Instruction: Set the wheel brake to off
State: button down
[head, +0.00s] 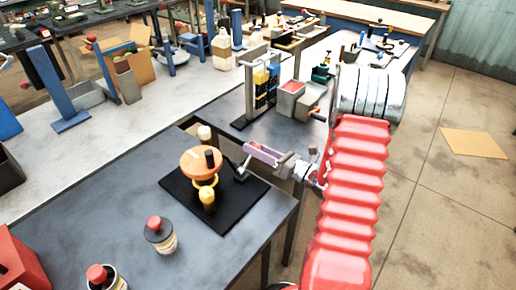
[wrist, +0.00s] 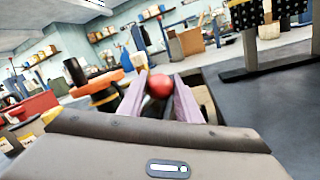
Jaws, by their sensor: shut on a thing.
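The orange wheel (head: 196,162) with a black handle stands on a black base plate (head: 180,196), with a yellow ring below it. In the wrist view the orange wheel (wrist: 97,85) is left of my fingers. A dark brake lever (head: 243,167) rises at the right side of the base. My gripper (head: 250,152) reaches in from the right at the lever. In the wrist view my gripper (wrist: 157,72) is shut on a red ball knob (wrist: 159,86), seen between the pale purple fingers. The knob is hidden in the head view. I cannot tell the brake's setting.
Red-capped containers (head: 160,234) stand on the dark table at the front. A red box (head: 22,262) is at the front left. A rack with yellow and blue parts (head: 262,85) and a grey-red box (head: 290,100) stand behind my gripper. Bare tabletop lies left of the base.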

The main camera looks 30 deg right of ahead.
jog(key=shift+d+f, duration=0.2)
jog(key=shift+f, duration=0.15)
jog(key=shift+d, duration=0.1)
jog(key=c, duration=1.3)
grip_release()
jog(key=shift+s, duration=0.1)
jog(key=shift+s+d, duration=0.35)
jog(key=shift+s, duration=0.1)
jog(key=v, duration=1.2)
jog(key=shift+s, duration=0.35)
jog(key=shift+f, duration=0.1)
